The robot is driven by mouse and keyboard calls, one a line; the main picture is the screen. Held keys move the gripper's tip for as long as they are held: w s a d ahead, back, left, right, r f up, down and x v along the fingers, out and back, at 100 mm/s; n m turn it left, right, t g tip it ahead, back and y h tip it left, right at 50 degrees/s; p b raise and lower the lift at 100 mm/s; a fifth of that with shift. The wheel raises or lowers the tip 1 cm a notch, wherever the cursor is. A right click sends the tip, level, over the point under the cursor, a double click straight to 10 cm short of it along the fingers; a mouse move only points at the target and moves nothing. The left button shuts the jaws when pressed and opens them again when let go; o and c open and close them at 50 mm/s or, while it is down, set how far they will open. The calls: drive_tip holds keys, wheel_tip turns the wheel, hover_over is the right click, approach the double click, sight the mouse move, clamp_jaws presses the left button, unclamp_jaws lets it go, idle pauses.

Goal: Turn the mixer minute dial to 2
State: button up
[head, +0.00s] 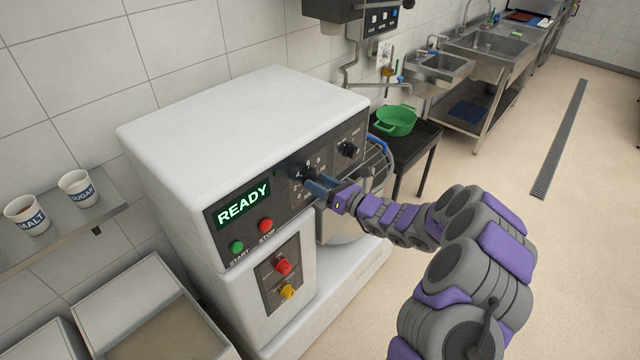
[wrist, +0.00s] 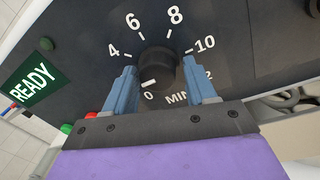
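The mixer minute dial (wrist: 157,70) is a black knob on the dark panel, with white numbers around it and "MIN" below. Its white pointer mark is at the lower left, close to the 0. In the wrist view my gripper (wrist: 162,88) has its two blue fingers apart, one on each side of the dial, with gaps showing between fingers and knob. In the head view my gripper (head: 318,187) is at the mixer panel and partly hides the dial. The 2 label is hidden behind the left finger.
The mixer (head: 240,120) has a READY display (head: 243,203), a green start button (head: 236,246) and a red stop button (head: 266,225). Another black knob (head: 347,149) is right of the dial. A green bowl (head: 396,121) stands behind. The floor to the right is clear.

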drive_tip(key=shift+o, duration=1)
drive_tip(key=shift+d, duration=0.1)
drive_tip(key=p+v, duration=0.2)
drive_tip(key=v, duration=1.5)
drive_tip(key=shift+d, duration=0.2)
drive_tip(key=shift+s+a+f, duration=0.1)
drive_tip(key=shift+s, duration=0.05)
